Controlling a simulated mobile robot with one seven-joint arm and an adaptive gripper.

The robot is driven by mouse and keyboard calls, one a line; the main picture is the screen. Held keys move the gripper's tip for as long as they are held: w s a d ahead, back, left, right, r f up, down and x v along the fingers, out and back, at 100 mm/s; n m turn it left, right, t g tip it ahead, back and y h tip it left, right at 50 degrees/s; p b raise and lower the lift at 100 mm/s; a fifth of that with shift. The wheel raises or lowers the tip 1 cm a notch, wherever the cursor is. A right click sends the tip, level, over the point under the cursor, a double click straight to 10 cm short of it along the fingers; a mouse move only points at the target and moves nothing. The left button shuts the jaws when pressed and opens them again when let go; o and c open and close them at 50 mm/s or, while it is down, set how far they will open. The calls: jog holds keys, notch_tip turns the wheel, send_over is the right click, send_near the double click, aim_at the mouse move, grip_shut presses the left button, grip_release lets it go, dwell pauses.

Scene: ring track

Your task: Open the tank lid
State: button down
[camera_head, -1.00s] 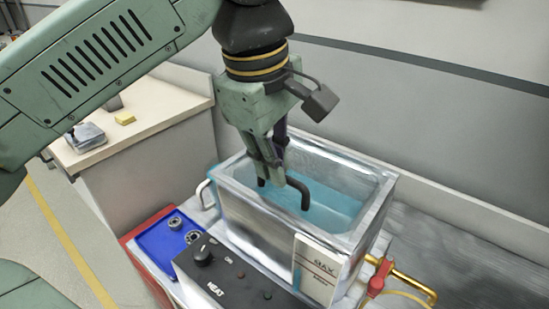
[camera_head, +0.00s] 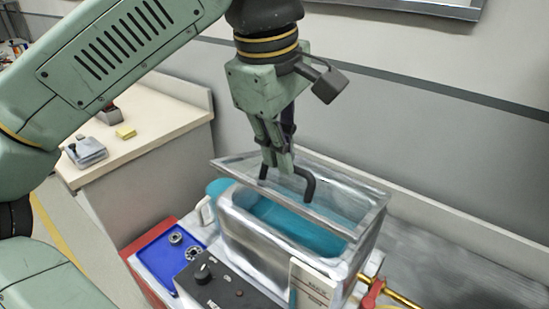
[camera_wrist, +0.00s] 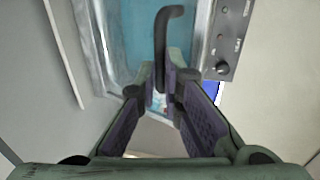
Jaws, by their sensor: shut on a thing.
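The tank (camera_head: 250,240) is a metal box holding blue-green liquid (camera_head: 300,228). Its lid (camera_head: 335,225) is a see-through panel with a metal frame. The lid is tilted, its near edge raised above the tank rim, leaving a gap at the front. My gripper (camera_head: 278,172) is shut on the lid's black bent handle (camera_head: 308,188). In the wrist view the handle (camera_wrist: 162,40) runs down between the fingers of my gripper (camera_wrist: 165,95). The exact contact is partly hidden by the fingers.
A black control box (camera_head: 225,285) stands in front of the tank. A blue tray (camera_head: 165,255) with small metal parts lies at its left. A brass pipe with a red valve handle (camera_head: 372,290) is at the right. A wall stands close behind.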

jog(key=w+d+r, duration=0.3)
jog(key=w+r, duration=0.1)
jog(key=shift+w+d+r+p, duration=0.25)
jog(key=shift+w+d+p, duration=0.1)
jog(key=shift+p, duration=0.1)
jog(key=c, duration=2.4)
grip_release()
jog(key=w+d, duration=0.1)
jog(key=w+d+r, duration=0.1)
jog(key=w, duration=0.1)
jog(key=w+d, duration=0.1)
jog(key=w, duration=0.1)
jog(key=shift+d+r, duration=0.2)
jog(key=shift+d, duration=0.2)
jog(key=c, duration=2)
grip_release()
jog(key=shift+s+a, duration=0.1)
jog(key=o, duration=0.3)
jog(key=shift+w+d+f, duration=0.3)
jog(key=shift+w+f, duration=0.05)
jog(key=shift+w, duration=0.05)
jog(key=shift+a+r, duration=0.1)
jog(key=shift+r, duration=0.1)
jog(key=shift+r, duration=0.1)
